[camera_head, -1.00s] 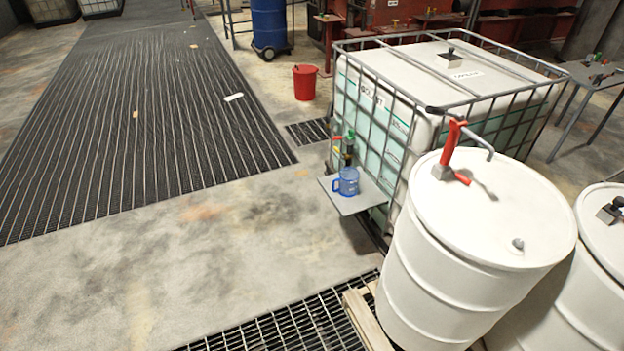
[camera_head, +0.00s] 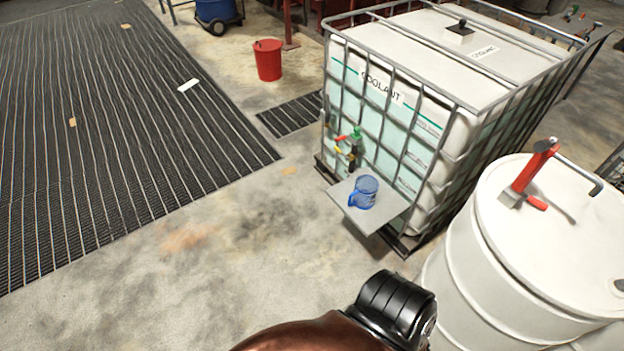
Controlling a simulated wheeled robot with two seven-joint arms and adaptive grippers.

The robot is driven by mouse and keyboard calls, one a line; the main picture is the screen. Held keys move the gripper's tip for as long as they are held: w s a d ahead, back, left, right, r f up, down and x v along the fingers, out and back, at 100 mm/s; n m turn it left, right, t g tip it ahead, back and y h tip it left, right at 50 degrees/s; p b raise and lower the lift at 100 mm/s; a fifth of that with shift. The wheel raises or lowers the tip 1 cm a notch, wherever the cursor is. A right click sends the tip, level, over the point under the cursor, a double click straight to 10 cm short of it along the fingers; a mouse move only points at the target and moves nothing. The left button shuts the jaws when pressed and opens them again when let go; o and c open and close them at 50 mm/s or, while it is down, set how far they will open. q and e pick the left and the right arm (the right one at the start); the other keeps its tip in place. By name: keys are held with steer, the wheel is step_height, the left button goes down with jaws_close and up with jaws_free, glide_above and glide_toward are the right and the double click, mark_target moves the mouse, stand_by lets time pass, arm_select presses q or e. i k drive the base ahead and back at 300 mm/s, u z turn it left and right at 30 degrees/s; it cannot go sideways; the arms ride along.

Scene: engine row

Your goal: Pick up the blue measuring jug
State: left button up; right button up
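The blue measuring jug (camera_head: 365,192) stands upright on a small grey shelf (camera_head: 340,196) at the front of the caged coolant tank (camera_head: 425,120). Its handle is toward the left. A tap with red, yellow and green parts (camera_head: 352,143) is on the tank just behind the jug. A brown and black link of one of my arms shows at the bottom centre, below the shelf and apart from the jug. Neither of my grippers is in view.
A white drum (camera_head: 470,240) with a red-handled pump (camera_head: 528,172) stands at the right, close to the tank. A red bucket (camera_head: 268,62) stands farther back. A long floor grating (camera_head: 110,130) lies at the left. The concrete floor (camera_head: 220,240) left of the shelf is clear.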

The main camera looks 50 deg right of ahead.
mark_target(364, 196)
steer(key=z, duration=0.15)
steer(key=i, duration=1.25)
steer(key=z, duration=1.45)
steer(key=i, duration=0.8)
steer(key=z, duration=0.9)
